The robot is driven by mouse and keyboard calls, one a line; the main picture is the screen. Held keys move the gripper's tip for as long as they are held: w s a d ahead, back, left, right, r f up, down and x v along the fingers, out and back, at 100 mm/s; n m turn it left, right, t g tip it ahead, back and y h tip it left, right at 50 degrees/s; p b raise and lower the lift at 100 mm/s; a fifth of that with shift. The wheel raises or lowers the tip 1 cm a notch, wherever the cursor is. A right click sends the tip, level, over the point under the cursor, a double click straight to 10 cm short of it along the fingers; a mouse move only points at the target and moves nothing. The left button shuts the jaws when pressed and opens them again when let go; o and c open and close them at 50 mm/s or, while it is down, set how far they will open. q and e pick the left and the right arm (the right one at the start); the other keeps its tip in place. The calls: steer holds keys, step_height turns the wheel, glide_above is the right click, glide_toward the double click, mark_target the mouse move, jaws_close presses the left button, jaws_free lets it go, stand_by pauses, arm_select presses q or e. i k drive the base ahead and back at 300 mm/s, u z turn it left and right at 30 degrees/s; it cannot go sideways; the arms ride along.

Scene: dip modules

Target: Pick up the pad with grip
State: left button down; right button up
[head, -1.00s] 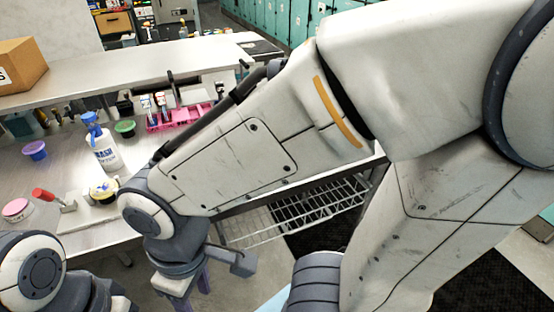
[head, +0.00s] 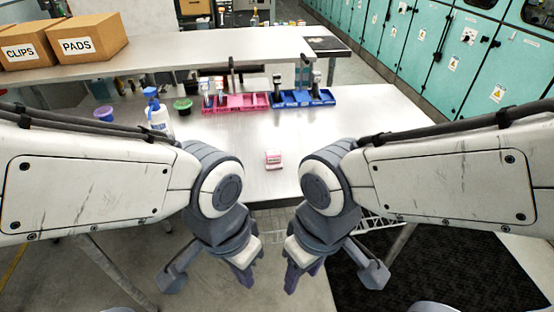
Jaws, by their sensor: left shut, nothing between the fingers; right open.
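A small pink-and-white block (head: 273,160) lies on the metal table in the head view, near its front edge and between my two arms. It may be the pad with grip; it is too small to make out a grip. My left gripper (head: 244,278) hangs in front of the table edge, lower in the picture than the block and apart from it. It is shut and empty. My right gripper (head: 291,282) hangs beside it to the right, open and also away from the block.
The metal table (head: 350,125) has free room around the block. Behind stand a pink rack (head: 240,104), a blue rack (head: 303,99), a white bottle with blue cap (head: 158,118) and a green bowl (head: 182,104). Boxes labelled PADS (head: 86,45) and CLIPS (head: 24,50) sit on the shelf.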

mark_target(272, 160)
steer(key=u, duration=0.05)
steer(key=k, duration=0.45)
steer(key=u, duration=0.8)
steer(key=i, duration=1)
steer(key=z, duration=0.65)
